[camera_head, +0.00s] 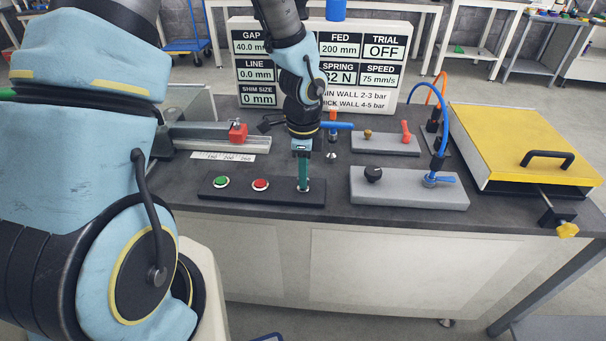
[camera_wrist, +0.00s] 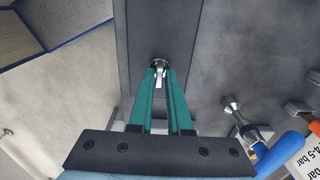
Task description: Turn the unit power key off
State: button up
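The power key (camera_wrist: 159,79) is a small silver key in a round switch at the right end of a black panel (camera_head: 241,196). In the wrist view it stands between the teal fingertips of my gripper (camera_wrist: 160,72), with its flat bow showing between them. My gripper (camera_head: 304,186) points straight down at the key in the head view, and its fingers hide most of the key there. A narrow gap shows between the fingers. They look open around the key, though contact is hard to make out.
A green button (camera_head: 222,182) and a red button (camera_head: 261,185) sit left of the key on the same panel. A white sign board (camera_head: 360,62) stands behind.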

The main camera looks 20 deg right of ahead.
jog(key=o, duration=0.3)
notch_tip(320, 180, up, 11)
jog(key=shift+f+b, duration=0.1)
jog(key=shift+b, duration=0.2)
dwell(0.3)
jog(key=a+r+n, duration=0.1)
jog(key=a+n, duration=0.6)
jog(key=a, duration=0.1)
jog(key=a+r+n+t, duration=0.1)
jog(key=a+n, duration=0.6)
jog(key=a, duration=0.2)
jog(key=w+a+r+n, duration=0.1)
jog(key=a+n, duration=0.7)
jog(key=shift+a+t, duration=0.2)
jog(key=shift+t, duration=0.1)
